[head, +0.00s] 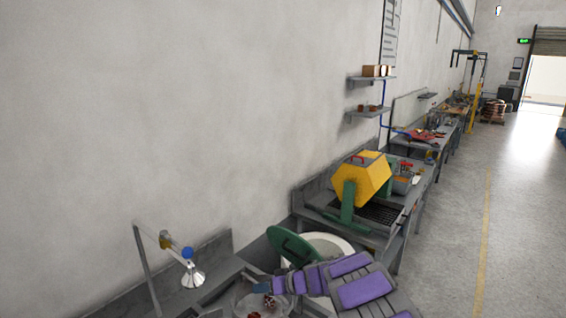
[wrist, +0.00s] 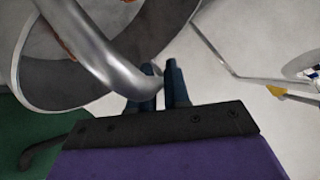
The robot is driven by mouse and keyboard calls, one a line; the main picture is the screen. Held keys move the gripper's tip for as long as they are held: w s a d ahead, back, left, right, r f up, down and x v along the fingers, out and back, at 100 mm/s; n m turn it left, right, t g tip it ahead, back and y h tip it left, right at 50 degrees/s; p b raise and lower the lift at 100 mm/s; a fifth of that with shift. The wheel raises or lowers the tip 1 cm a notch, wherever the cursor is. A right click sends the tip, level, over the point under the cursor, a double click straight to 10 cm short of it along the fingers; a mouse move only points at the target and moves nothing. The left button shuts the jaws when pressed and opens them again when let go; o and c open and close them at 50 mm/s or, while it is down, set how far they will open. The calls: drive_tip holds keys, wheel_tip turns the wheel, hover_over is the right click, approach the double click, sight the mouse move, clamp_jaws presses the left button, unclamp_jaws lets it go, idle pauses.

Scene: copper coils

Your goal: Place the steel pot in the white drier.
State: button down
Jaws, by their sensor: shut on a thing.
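My gripper (wrist: 161,70) is shut on the curved handle of the steel pot (wrist: 75,40) in the wrist view. The pot's round rim and part of its inside fill the upper left, with some copper-coloured pieces showing. In the head view the pot (head: 241,301) is at the bottom edge, partly cut off, with copper pieces in it, beside my gripper (head: 262,287). The white drier (head: 330,244) stands just behind and right of the pot. Its green round lid (head: 291,247) is raised at the left of its mouth. My arm hides the drier's front.
A yellow tumbler (head: 361,184) on a green stand sits on a bench beyond the drier. A sink-like counter with a metal shower head (head: 193,277) and blue knob is at left. The wall runs along the left. Open floor (head: 450,255) lies at right.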

drive_tip(key=shift+w, duration=0.25)
drive_tip(key=s+d+f+m+t+h+b, duration=0.2)
drive_tip(key=d+m+t+h+b, duration=0.25)
drive_tip(key=d+m, duration=0.4)
drive_tip(key=s+d+f+m+t+h+b, duration=0.25)
drive_tip(key=d+m+h+b, duration=0.3)
drive_tip(key=d, duration=0.55)
drive_tip(key=s+r+h, duration=0.1)
drive_tip(key=s+r, duration=0.2)
drive_tip(key=s, duration=0.3)
drive_tip(key=shift+d+t, duration=0.3)
drive_tip(key=shift+w, duration=0.1)
